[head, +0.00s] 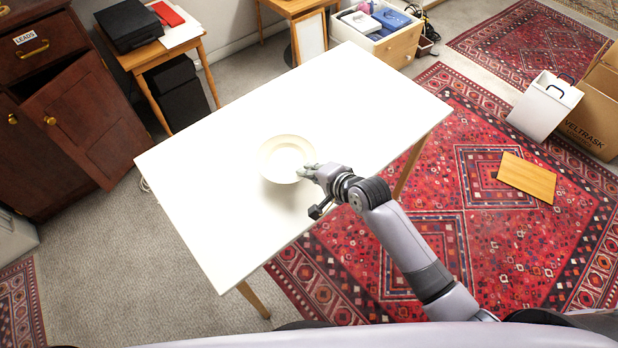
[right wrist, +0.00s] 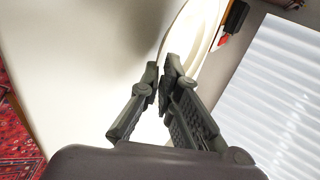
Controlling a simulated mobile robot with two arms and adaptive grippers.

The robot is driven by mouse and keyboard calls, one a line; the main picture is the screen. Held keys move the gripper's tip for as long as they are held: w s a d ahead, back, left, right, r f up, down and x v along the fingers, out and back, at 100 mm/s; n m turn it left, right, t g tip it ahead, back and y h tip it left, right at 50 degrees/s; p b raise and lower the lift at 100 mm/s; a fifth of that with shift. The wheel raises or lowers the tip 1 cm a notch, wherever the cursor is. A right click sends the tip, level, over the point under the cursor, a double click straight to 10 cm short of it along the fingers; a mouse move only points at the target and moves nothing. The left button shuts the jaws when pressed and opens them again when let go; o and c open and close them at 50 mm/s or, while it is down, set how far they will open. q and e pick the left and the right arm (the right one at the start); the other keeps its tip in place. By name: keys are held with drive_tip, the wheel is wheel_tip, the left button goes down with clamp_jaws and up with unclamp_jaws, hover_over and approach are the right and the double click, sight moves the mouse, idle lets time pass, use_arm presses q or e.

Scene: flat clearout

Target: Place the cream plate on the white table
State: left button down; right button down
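The cream plate (head: 284,149) is over the middle of the white table (head: 352,92), face up, with a soft shadow on the tabletop beneath it. I cannot tell for certain whether its underside touches the table. My right gripper (head: 309,171) is at the plate's near right rim. In the right wrist view, its two fingers (right wrist: 163,78) are nearly together, pinching the rim of the plate (right wrist: 192,38). The white tabletop (right wrist: 60,40) fills the left of that view. My left gripper is in neither view.
The tabletop around the plate is bare. A dark wooden cabinet (head: 80,115) with an open door stands left. Cardboard box (head: 590,115), white container (head: 543,105) and wooden board (head: 527,177) lie right.

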sight(309, 186)
drive_tip(key=shift+f, duration=1.4)
drive_tip(key=c, duration=2.1)
unclamp_jaws()
drive_tip(key=shift+f, duration=0.1)
drive_tip(key=v, duration=1.2)
